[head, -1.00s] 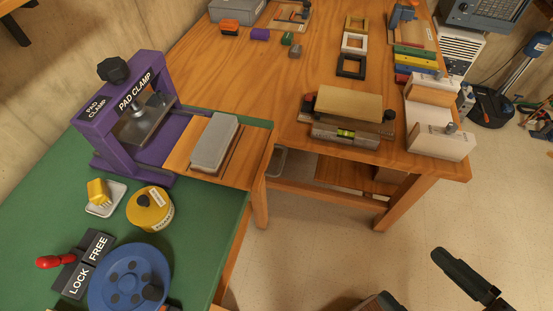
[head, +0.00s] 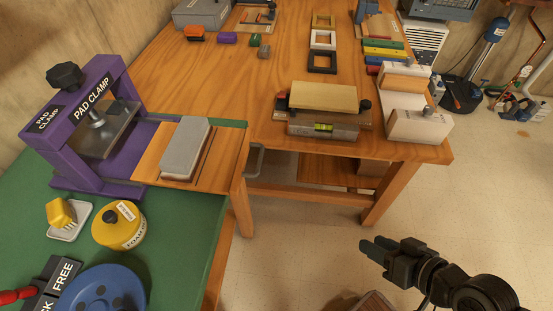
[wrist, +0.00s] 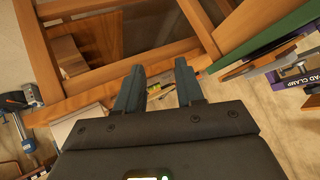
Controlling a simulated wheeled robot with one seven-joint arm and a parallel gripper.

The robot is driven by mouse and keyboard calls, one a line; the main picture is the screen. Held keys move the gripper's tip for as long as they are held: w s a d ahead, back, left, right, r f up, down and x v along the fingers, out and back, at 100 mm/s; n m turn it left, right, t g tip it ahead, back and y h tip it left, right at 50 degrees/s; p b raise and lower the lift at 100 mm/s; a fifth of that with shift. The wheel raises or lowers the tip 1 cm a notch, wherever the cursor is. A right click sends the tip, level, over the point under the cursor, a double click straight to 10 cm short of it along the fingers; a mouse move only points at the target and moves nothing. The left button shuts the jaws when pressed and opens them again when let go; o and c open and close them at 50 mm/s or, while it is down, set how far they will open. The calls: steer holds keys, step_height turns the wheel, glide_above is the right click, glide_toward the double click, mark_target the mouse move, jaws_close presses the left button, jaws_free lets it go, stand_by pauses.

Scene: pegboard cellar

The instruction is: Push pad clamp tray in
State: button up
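The purple pad clamp (head: 95,130) stands on the green worktop at the left in the head view. Its wooden tray (head: 232,155) sticks out to the right, with a grey block (head: 185,146) on it. A grey handle (head: 256,160) shows at the tray's right end. In the wrist view, the clamp's label (wrist: 297,78) is at the right edge. My gripper (head: 368,250) is over the floor, to the right of the tray and below it in the picture, touching nothing. In the wrist view my gripper (wrist: 158,68) has its fingers apart with nothing held between them.
A yellow round tin (head: 120,228), a yellow brush (head: 66,213) and a blue wheel (head: 100,291) are on the green worktop (head: 190,235). A wooden bench (head: 200,85) with several tools and blocks stands behind. Open floor (head: 300,240) lies between gripper and worktop.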

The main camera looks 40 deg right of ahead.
steer(key=w+f, duration=0.1)
steer(key=f, duration=0.1)
steer(key=w+d+f+m+y+b, duration=0.1)
steer(key=w+f, duration=0.1)
steer(key=w+d+f+m+b, duration=0.1)
steer(key=f, duration=0.1)
steer(key=shift+w+d+f+g+y, duration=0.2)
steer(key=shift+w+f+g+y, duration=0.05)
steer(key=shift+f+g+y, duration=0.15)
steer(key=shift+c, duration=1.4)
steer(key=w+y+b, duration=0.1)
steer(key=w, duration=0.1)
steer(key=w+f+m+y+b, duration=0.1)
steer(key=w, duration=0.2)
steer(key=w+d+f+m+y+b, duration=0.1)
steer(key=w, duration=0.1)
steer(key=shift+w+d+f+t+y, duration=0.1)
steer(key=shift+w+f+t+y, duration=0.15)
steer(key=shift+t+y, duration=0.15)
jaws_close()
steer(key=w+d+r+t+y+b, duration=0.3)
steer(key=w+r+t+y+b, duration=0.1)
steer(key=w+r+y, duration=0.6)
steer(key=p+x, duration=0.2)
steer(key=x, duration=1.1)
steer(key=shift+a+n+h+p, duration=0.3)
steer(key=shift+a+n, duration=0.05)
steer(key=shift+n, duration=0.05)
